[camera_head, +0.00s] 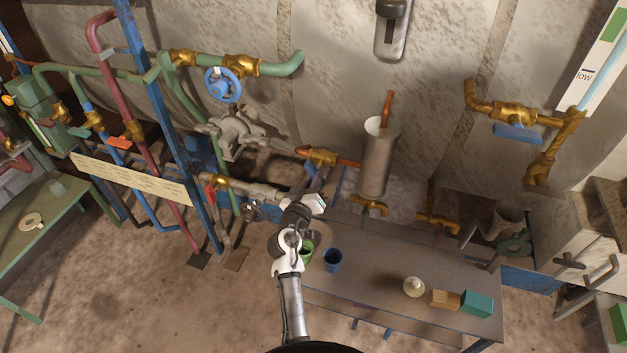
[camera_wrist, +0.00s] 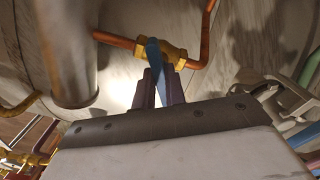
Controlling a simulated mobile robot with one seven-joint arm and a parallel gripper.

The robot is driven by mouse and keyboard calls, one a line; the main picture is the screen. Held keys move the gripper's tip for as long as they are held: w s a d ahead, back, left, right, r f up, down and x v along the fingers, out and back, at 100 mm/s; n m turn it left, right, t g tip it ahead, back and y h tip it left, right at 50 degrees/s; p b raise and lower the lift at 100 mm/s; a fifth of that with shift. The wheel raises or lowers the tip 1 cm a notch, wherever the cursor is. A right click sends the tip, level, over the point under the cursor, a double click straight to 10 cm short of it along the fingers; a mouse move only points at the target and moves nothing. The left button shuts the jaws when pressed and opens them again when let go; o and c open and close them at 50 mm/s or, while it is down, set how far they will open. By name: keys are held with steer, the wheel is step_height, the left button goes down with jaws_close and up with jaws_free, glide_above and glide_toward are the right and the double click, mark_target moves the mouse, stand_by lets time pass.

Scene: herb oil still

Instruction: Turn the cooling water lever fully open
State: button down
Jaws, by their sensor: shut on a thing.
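A brass valve (camera_head: 319,156) on a copper pipe sits left of the metal cylinder in the head view; it also shows in the wrist view (camera_wrist: 174,54). Its blue lever (camera_wrist: 154,52) lies between the two purple fingers of my gripper (camera_wrist: 158,84) and stands across the pipe, pointing toward the gripper. My gripper (camera_head: 315,185) is shut on this lever. The lever's lower part is mostly hidden by the fingers, and my wrist covers part of the area in the head view.
The metal cylinder (camera_head: 378,165) stands right of the valve. A bench (camera_head: 380,275) below holds a blue cup (camera_head: 333,260), a pale round flask (camera_head: 413,287) and small blocks. Another brass valve with a blue lever (camera_head: 516,133) is at right. Pipes and a blue post (camera_head: 165,90) crowd the left.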

steer(key=shift+n, duration=0.3)
steer(key=n, duration=0.3)
steer(key=n+p, duration=0.1)
steer(key=n, duration=0.3)
steer(key=n+p, duration=0.1)
steer(key=n, duration=0.3)
steer(key=shift+d+r, duration=0.1)
steer(key=shift+r, duration=0.15)
steer(key=shift+n, duration=0.4)
steer(key=c, duration=1.5)
jaws_free()
steer(key=shift+o, duration=0.2)
steer(key=shift+s+f, duration=0.15)
